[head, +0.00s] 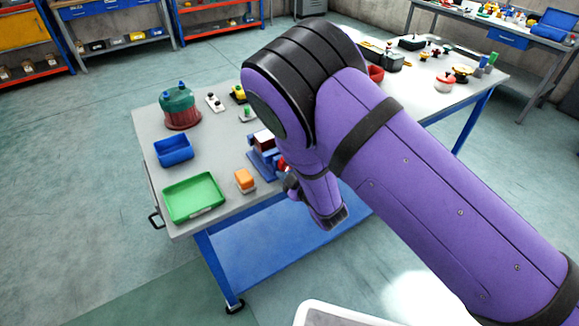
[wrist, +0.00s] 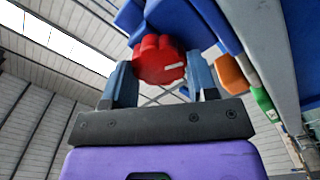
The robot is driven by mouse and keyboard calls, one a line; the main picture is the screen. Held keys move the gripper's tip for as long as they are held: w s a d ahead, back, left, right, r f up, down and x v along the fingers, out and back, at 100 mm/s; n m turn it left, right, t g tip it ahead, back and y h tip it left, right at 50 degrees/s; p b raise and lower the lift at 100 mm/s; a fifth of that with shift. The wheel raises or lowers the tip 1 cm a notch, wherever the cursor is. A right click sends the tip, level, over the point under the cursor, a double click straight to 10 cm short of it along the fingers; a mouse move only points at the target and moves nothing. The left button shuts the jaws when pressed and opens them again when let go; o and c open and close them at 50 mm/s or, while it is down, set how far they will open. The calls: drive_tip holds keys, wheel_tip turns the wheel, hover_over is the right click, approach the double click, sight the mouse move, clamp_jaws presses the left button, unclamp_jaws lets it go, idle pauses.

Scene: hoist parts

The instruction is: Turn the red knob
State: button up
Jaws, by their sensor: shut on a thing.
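The red knob (wrist: 160,62) is a lobed red part with a pale mark on its face, mounted on a blue device (wrist: 190,22) in the wrist view. My gripper (wrist: 162,75) has one finger on each side of the knob and is shut on it. In the head view the blue device (head: 264,160) stands at the front edge of the table, and only a sliver of the red knob (head: 282,163) shows beside my wrist. My arm hides most of the gripper there.
More small parts lie on the table's far right. Floor in front of the table is open.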

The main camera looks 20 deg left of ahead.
drive_tip(key=n, duration=0.4)
drive_tip(key=shift+f+n, duration=0.1)
drive_tip(key=shift+n, duration=0.2)
idle(0.4)
drive_tip(key=o, duration=0.9)
drive_tip(key=shift+o, duration=0.2)
drive_tip(key=shift+s, duration=0.1)
drive_tip(key=v, duration=1)
drive_tip(key=shift+s+d, duration=0.25)
